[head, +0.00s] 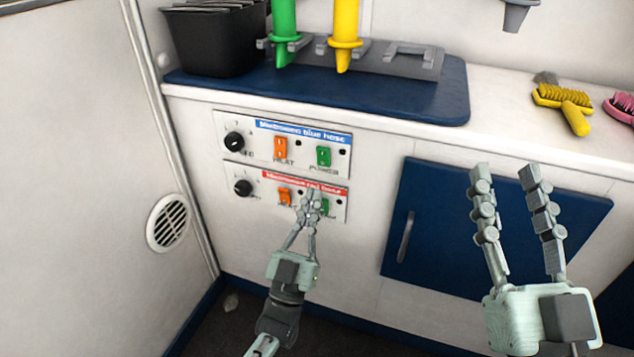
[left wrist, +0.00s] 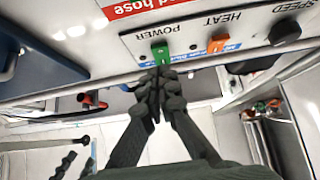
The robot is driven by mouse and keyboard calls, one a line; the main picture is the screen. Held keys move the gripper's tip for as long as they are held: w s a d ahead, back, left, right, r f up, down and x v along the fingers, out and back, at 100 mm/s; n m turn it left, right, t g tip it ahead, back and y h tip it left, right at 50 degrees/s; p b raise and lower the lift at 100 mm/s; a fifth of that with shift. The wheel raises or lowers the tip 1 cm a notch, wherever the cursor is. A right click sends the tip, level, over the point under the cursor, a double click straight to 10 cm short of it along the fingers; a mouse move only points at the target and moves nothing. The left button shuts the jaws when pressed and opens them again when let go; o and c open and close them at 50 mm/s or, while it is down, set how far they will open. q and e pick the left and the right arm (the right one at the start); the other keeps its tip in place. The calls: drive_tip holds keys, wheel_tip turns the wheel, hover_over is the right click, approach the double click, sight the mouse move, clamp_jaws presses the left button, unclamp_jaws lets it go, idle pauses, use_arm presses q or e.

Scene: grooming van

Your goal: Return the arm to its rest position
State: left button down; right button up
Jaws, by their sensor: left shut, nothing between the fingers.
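My left gripper (head: 311,196) is shut and empty. In the head view its fingertips are in front of the lower, red-labelled control panel (head: 264,193), between its orange switch (head: 284,196) and its green switch (head: 325,206), which they partly cover. In the left wrist view the shut fingertips (left wrist: 160,75) are just below a green switch (left wrist: 160,52) marked POWER; I cannot tell whether they touch it. My right gripper (head: 505,175) is open and empty, in front of the blue cabinet door (head: 440,215).
Above is a blue-labelled panel (head: 310,160) with a dial and two switches. The counter holds a blue mat (head: 400,108), a black bin (head: 215,40), green (head: 284,30) and yellow (head: 345,35) tools in a rack, and a yellow brush (head: 570,105). A wall with a round vent (head: 168,222) stands left.

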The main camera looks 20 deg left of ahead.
use_arm(q)
drive_tip(key=shift+v, duration=1.2)
